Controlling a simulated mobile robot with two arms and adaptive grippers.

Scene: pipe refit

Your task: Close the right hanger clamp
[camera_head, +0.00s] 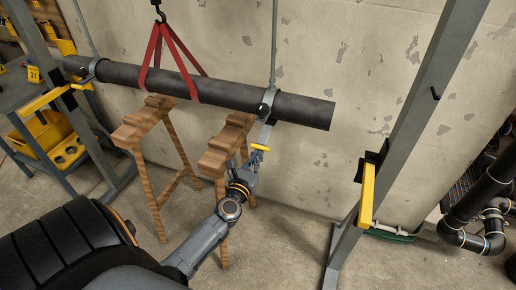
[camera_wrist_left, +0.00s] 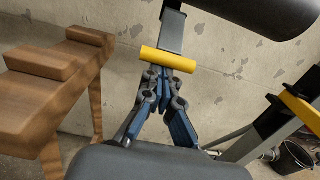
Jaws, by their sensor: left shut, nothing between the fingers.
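The right hanger clamp (camera_head: 267,107) hangs on a rod near the right end of the dark pipe (camera_head: 220,91). Its grey strap hangs down below the pipe and ends in a yellow handle (camera_head: 260,147). In the left wrist view the strap (camera_wrist_left: 173,30) and the yellow handle (camera_wrist_left: 168,60) are close in front of my fingers. My left gripper (camera_head: 256,160) is shut and empty, its fingertips (camera_wrist_left: 163,78) just below the handle. I cannot tell whether they touch it. My right gripper is not in view.
Red slings (camera_head: 157,60) hold the pipe from a hook. Wooden sawhorses (camera_head: 216,160) stand below, one close left of my left gripper. A grey post (camera_head: 395,130) with a yellow bracket (camera_head: 366,195) stands to the right. A cart (camera_head: 35,95) is at far left.

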